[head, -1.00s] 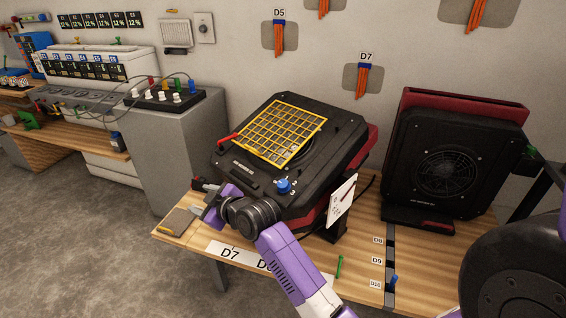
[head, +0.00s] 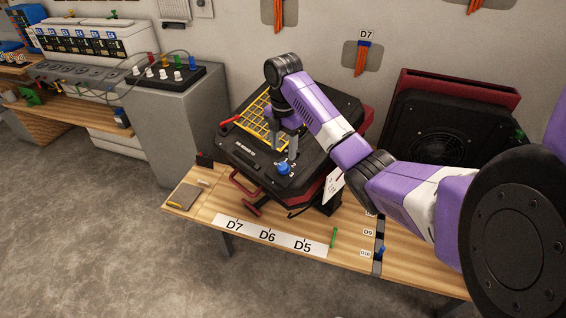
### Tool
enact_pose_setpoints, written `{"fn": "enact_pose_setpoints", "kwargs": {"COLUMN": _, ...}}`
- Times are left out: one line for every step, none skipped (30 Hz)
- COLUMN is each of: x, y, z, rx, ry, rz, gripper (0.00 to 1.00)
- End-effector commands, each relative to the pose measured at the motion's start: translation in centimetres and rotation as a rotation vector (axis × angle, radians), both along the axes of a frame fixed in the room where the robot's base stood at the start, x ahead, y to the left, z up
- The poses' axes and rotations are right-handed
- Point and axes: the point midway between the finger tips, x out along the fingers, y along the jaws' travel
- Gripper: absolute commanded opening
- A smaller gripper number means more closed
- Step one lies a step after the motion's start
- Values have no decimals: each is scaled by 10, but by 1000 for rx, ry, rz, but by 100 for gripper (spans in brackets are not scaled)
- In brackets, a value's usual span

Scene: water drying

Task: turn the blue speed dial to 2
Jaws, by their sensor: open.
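The blue speed dial (head: 283,169) sits on the near part of the black air mover's (head: 247,171) top face. Small white marks stand around it, too small to read. A yellow grille (head: 252,124) covers part of the same face and is partly hidden by my arm. My gripper (head: 283,155) points down over the machine, with its fingers just above and behind the dial in the picture. It is open and holds nothing. I cannot tell whether a fingertip touches the dial.
The machine stands on a wooden bench with a D7, D6, D5 strip (head: 268,237) along its front. A second black and red machine (head: 435,130) stands at the right, partly behind my arm. A green pen-like stick (head: 333,237) stands near the front edge.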

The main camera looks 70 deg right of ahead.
Motion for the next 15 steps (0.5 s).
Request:
{"fn": "enact_pose_setpoints", "kwargs": {"x": 1, "y": 1, "z": -13, "rx": 3, "ry": 0, "rz": 0, "gripper": 55}}
{"fn": "enact_pose_setpoints", "kwargs": {"x": 1, "y": 2, "z": -18, "rx": 3, "ry": -1, "rz": 0, "gripper": 55}}
{"fn": "enact_pose_setpoints", "kwargs": {"x": 1, "y": 2, "z": -25, "rx": 3, "ry": 0, "rz": -1, "gripper": 55}}
{"fn": "enact_pose_setpoints", "kwargs": {"x": 0, "y": 1, "z": -25, "rx": 2, "ry": 0, "rz": -1, "gripper": 55}}
{"fn": "enact_pose_setpoints", "kwargs": {"x": 0, "y": 1, "z": -29, "rx": 3, "ry": 1, "rz": -2, "gripper": 55}}
{"fn": "enact_pose_setpoints", "kwargs": {"x": 0, "y": 1, "z": -35, "rx": 2, "ry": 0, "rz": -2, "gripper": 55}}
{"fn": "enact_pose_setpoints", "kwargs": {"x": 0, "y": 1, "z": -39, "rx": 2, "ry": 0, "rz": -2, "gripper": 55}}
{"fn": "enact_pose_setpoints", "kwargs": {"x": 0, "y": 1, "z": -44, "rx": 2, "ry": 0, "rz": -2, "gripper": 55}}
{"fn": "enact_pose_setpoints", "kwargs": {"x": 0, "y": 1, "z": -49, "rx": 2, "ry": -1, "rz": -2, "gripper": 55}}
{"fn": "enact_pose_setpoints", "kwargs": {"x": 0, "y": 1, "z": -53, "rx": 2, "ry": -1, "rz": -2, "gripper": 55}}
{"fn": "enact_pose_setpoints", "kwargs": {"x": 0, "y": 1, "z": -56, "rx": 2, "ry": -1, "rz": -3, "gripper": 55}}
{"fn": "enact_pose_setpoints", "kwargs": {"x": 0, "y": 1, "z": -60, "rx": 2, "ry": -2, "rz": -3, "gripper": 55}}
{"fn": "enact_pose_setpoints", "kwargs": {"x": 0, "y": 1, "z": -62, "rx": 2, "ry": -2, "rz": -3, "gripper": 55}}
{"fn": "enact_pose_setpoints", "kwargs": {"x": 0, "y": 1, "z": -64, "rx": 1, "ry": -1, "rz": -3, "gripper": 55}}
{"fn": "enact_pose_setpoints", "kwargs": {"x": 0, "y": 1, "z": -66, "rx": 1, "ry": -1, "rz": -3, "gripper": 55}}
